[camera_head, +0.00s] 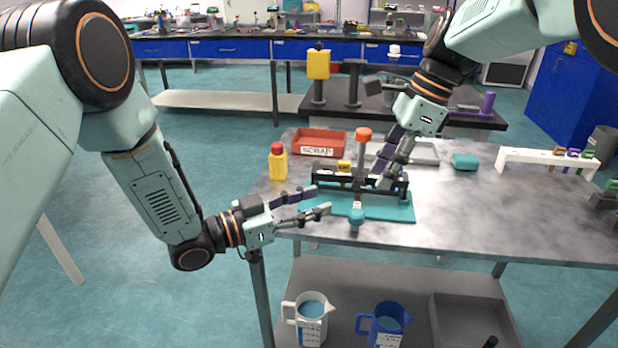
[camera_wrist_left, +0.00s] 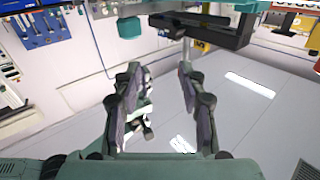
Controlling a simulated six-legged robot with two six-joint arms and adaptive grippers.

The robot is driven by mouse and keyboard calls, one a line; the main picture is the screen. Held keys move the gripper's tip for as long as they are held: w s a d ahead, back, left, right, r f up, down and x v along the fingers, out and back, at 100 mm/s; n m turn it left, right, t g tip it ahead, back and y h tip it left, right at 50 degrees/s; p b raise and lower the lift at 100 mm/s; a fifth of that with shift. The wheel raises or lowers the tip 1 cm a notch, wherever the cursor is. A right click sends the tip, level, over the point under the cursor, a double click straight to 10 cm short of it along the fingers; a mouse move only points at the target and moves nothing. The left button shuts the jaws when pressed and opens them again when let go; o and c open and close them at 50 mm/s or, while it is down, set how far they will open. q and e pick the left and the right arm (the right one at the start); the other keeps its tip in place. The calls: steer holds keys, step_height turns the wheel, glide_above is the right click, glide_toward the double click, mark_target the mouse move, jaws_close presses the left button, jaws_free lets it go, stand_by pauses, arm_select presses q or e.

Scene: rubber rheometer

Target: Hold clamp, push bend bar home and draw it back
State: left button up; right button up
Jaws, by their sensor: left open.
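The bending fixture has a teal base plate (camera_head: 395,208) on the grey table, with a dark frame above it. My left gripper (camera_head: 323,199) is open and empty at the fixture's front left, just left of the teal knob. Its fingers stand apart in the left wrist view (camera_wrist_left: 160,85), with the dark frame (camera_wrist_left: 205,30) beyond them. My right gripper (camera_head: 382,178) points down at the frame, right of the post; its grip is unclear.
A red scrap tray (camera_head: 319,141) and a yellow bottle (camera_head: 278,163) stand behind and left of the fixture. A teal block (camera_head: 465,162) and a white rack (camera_head: 545,160) are to the right. The table's front right is clear. Two jugs stand on the shelf below.

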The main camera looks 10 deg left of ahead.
mark_target(359, 159)
arm_select(q)
steer(key=w+d+r, duration=0.1)
steer(key=w+d, duration=0.1)
steer(key=w, duration=0.2)
steer(key=w+d+r+n+t+y, duration=0.1)
steer(key=w+d, duration=0.2)
steer(key=w, duration=0.1)
steer(key=w+d+r+n+t, duration=0.1)
steer(key=w+d, duration=0.1)
steer(key=w, duration=0.2)
steer(key=shift+w+d+y, duration=0.1)
steer(key=shift+d+y, duration=0.2)
steer(key=shift+d, duration=0.1)
steer(key=shift+c, duration=0.3)
jaws_close()
